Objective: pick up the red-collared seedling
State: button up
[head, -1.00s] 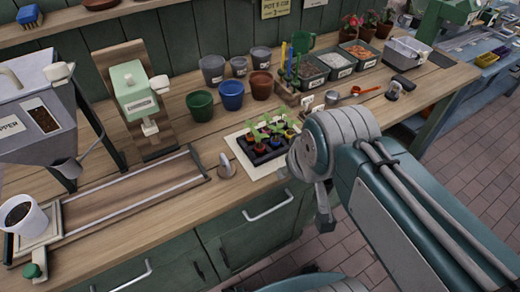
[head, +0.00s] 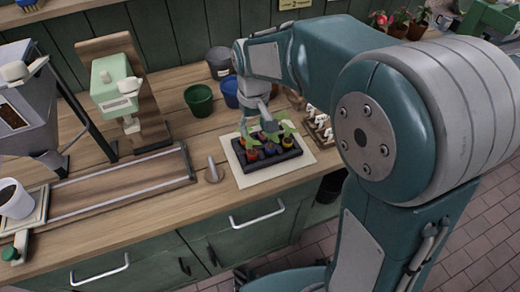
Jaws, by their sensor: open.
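A black seedling tray (head: 277,162) lies on a pale mat (head: 239,179) on the workbench. It holds several small seedlings with coloured collars. A red-collared seedling (head: 251,155) shows at the tray's left front, with blue, yellow and other collars beside it. My gripper (head: 262,120) points down over the back of the tray, close to the leaves. It is open, and I see nothing held in it. The gripper hides part of the tray's back row, and I cannot tell whether it touches any leaves.
A grey dibber-like peg (head: 212,170) stands just left of the mat. Green (head: 199,99) and blue (head: 230,92) pots stand behind the tray. A wooden holder with white pieces (head: 318,125) is to the right. A metal-railed board (head: 110,196) lies left.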

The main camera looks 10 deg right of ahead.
jog(key=shift+w+d+f, duration=0.2)
jog(key=shift+d+f, duration=0.15)
jog(key=shift+f, duration=0.25)
send_over(252, 152)
jog(key=f, duration=0.4)
jog(key=shift+s+a+f, duration=0.1)
jog(key=shift+a+f, duration=0.1)
jog(key=shift+f, duration=0.2)
jog(key=f, duration=0.5)
jog(key=shift+d, duration=0.35)
jog(key=shift+a+f, duration=0.1)
jog(key=shift+f, duration=0.05)
jog(key=shift+a, duration=0.25)
jog(key=c, duration=0.7)
jog(key=shift+d, duration=0.15)
